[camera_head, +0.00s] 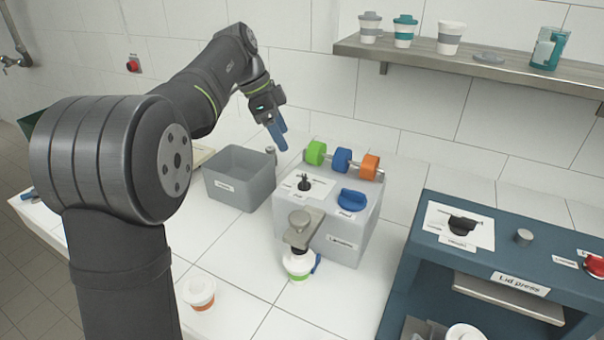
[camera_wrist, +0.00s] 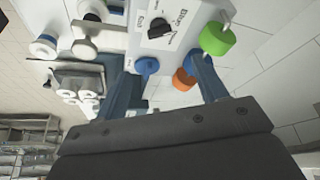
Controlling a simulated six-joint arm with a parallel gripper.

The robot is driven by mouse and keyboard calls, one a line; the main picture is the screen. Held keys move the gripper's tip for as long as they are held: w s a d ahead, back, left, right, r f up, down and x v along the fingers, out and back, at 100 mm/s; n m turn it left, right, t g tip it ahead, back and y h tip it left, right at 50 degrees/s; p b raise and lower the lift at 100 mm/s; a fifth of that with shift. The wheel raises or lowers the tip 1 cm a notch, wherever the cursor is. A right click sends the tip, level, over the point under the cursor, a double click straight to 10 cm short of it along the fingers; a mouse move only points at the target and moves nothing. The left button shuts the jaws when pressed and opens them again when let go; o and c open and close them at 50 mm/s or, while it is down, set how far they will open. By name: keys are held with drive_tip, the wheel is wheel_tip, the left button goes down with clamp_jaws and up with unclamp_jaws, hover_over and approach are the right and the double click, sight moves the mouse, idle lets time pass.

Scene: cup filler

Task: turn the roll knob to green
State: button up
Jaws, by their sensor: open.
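The grey filler box (camera_head: 352,245) carries a black pointer knob (camera_head: 305,184) on a white labelled plate, probably the roll knob; the labels are too small to read. A rod on its back edge carries a green roll (camera_head: 315,153), a blue roll (camera_head: 342,160) and an orange roll (camera_head: 368,166). My gripper (camera_head: 278,132), with blue fingers, is open and empty above the box's back left. It is apart from the knob. In the wrist view the black knob (camera_wrist: 160,28) lies ahead of the open fingers (camera_wrist: 165,75), and the green roll (camera_wrist: 216,39) is right of it.
A blue knob (camera_head: 352,199) sits right of the black one. A cup (camera_head: 299,264) stands under the box's front spout. A grey bin (camera_head: 240,178) is on the left, and the blue lid press (camera_head: 480,262) on the right. Another cup (camera_head: 199,292) stands in front.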

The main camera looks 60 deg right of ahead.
sight(304, 178)
drive_tip(key=x, duration=1.3)
drive_tip(key=shift+s+d+f, duration=0.1)
drive_tip(key=c, duration=1)
drive_tip(key=shift+n, duration=0.3)
drive_tip(key=n, duration=0.2)
drive_tip(key=n+t+h, duration=0.1)
drive_tip(key=n, duration=0.2)
drive_tip(key=shift+s+n+t+h, duration=0.15)
drive_tip(key=shift+n+t+h, duration=0.15)
drive_tip(key=n+t, duration=0.1)
drive_tip(key=n, duration=0.1)
drive_tip(key=n+t, duration=0.1)
drive_tip(key=n, duration=0.2)
drive_tip(key=shift+s+n+h, duration=0.1)
drive_tip(key=shift+n+h, duration=0.2)
